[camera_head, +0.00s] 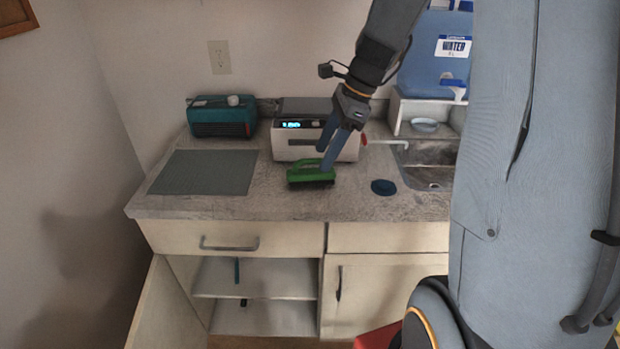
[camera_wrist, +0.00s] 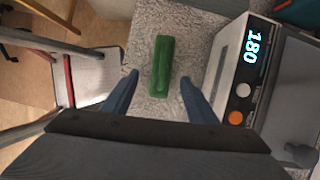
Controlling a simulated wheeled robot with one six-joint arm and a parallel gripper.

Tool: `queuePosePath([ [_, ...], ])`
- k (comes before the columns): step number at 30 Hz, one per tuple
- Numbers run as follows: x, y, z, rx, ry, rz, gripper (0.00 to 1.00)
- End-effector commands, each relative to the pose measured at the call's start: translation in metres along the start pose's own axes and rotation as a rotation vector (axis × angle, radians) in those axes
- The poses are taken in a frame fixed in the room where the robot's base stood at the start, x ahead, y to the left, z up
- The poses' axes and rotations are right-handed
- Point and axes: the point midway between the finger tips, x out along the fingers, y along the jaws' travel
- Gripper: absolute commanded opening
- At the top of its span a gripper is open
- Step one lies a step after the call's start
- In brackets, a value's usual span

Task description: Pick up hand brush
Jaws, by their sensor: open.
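The hand brush (camera_head: 311,175) has a green handle and dark bristles and lies on the grey countertop in front of the white device. In the wrist view the green brush (camera_wrist: 163,66) lies lengthwise, ahead of and between my fingertips. In the wrist view my gripper (camera_wrist: 160,79) shows both fingers apart, one on each side of the brush, with nothing held. Whether they touch it I cannot tell.
A white device (camera_head: 290,148) with a lit display stands just behind the brush. A teal box (camera_head: 222,118) and a dark mat (camera_head: 203,172) are to the left. A blue round item (camera_head: 384,187) and the sink (camera_head: 432,175) are to the right. A cabinet door (camera_head: 155,305) hangs open below.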

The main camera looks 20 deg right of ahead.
Motion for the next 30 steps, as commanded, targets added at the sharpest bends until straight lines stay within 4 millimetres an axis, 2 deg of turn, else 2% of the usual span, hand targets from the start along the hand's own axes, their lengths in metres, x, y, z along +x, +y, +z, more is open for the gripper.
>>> queuePosePath([
  [18,0.069,-0.002,0.010,-0.003,0.000,0.005,0.53],
  [27,0.074,-0.003,0.010,-0.003,0.001,0.001,0.53],
  [30,0.074,-0.003,0.010,-0.003,0.001,0.001,0.38],
])
